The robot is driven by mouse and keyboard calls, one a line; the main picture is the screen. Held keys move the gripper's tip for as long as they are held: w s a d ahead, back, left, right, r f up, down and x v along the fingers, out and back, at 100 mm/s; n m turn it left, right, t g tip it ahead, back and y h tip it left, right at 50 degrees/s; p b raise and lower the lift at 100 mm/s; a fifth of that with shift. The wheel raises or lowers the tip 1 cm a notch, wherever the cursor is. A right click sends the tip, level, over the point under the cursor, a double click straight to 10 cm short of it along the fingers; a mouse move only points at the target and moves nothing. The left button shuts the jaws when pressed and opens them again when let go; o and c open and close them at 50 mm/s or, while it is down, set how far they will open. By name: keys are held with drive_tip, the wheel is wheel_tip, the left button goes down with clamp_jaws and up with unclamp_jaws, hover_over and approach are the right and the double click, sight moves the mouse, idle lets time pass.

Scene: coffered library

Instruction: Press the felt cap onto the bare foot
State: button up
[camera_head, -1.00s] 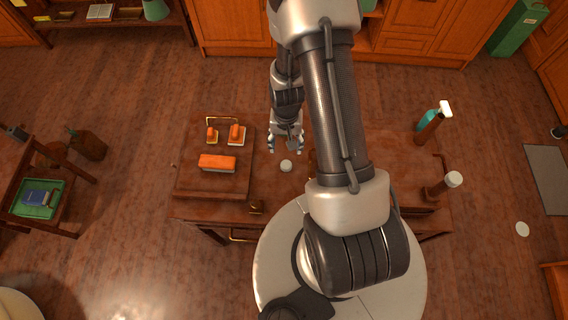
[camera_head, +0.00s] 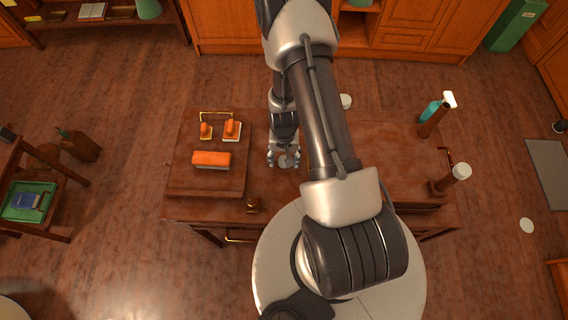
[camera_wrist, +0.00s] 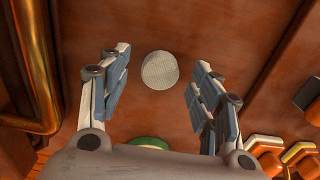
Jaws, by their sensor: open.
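A pale round felt cap (camera_wrist: 160,70) lies on the brown wooden surface. In the wrist view it sits just beyond and between my fingertips, with clear gaps at both sides. My gripper (camera_head: 284,162) is open above the cap in the head view, where its fingers partly hide the cap; it also shows in the wrist view (camera_wrist: 158,88). At the right of the bench, one brown post (camera_head: 434,122) shows no pale cap on its end. A post nearer the front (camera_head: 446,182) has a white cap (camera_head: 461,171). I cannot tell for sure which is the bare foot.
A raised board (camera_head: 210,183) at the left holds an orange-topped block (camera_head: 211,159) and two smaller ones. A teal bottle (camera_head: 430,109) is at the back right. My arm covers the middle.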

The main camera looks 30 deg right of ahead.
drive_tip(key=shift+f, duration=0.4)
drive_tip(key=shift+r, duration=0.15)
drive_tip(key=shift+c, duration=0.5)
drive_tip(key=c, duration=0.7)
drive_tip(key=shift+c, duration=0.2)
